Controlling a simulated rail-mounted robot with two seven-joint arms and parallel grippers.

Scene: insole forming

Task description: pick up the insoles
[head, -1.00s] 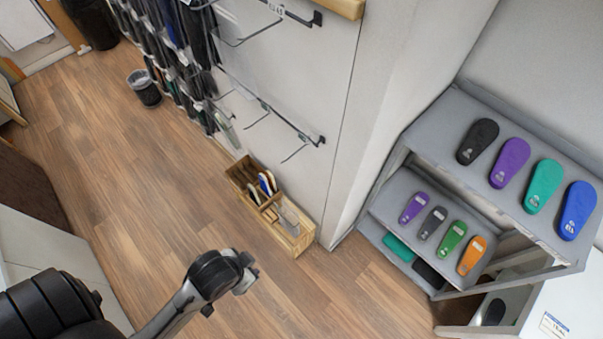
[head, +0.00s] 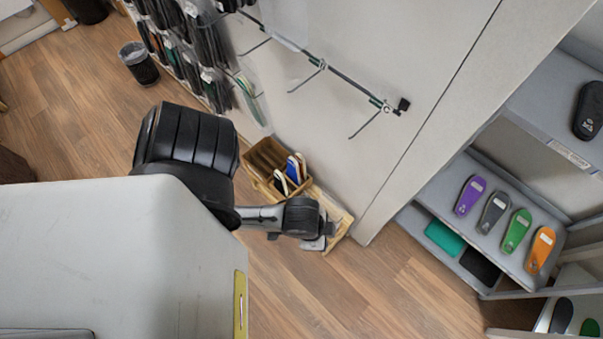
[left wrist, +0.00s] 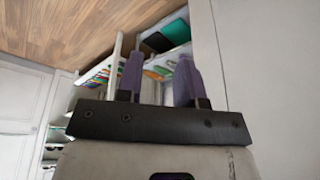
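Purple (head: 470,195), grey (head: 493,212), green (head: 516,231) and orange (head: 541,250) insoles lie in a row on the middle shelf at right in the head view. A black insole (head: 589,110) lies on the top shelf, cut by the picture edge. Teal (head: 444,238) and black (head: 480,266) pieces lie on the shelf below. My left gripper (head: 328,232) is over the wooden box, well left of the shelves. In the left wrist view its two purple fingers (left wrist: 161,60) stand apart with nothing held. Small, blurred coloured insoles show between and beside them. My right gripper is not in view.
A wall corner stands between box and shelves. A bin (head: 138,63) stands at upper left.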

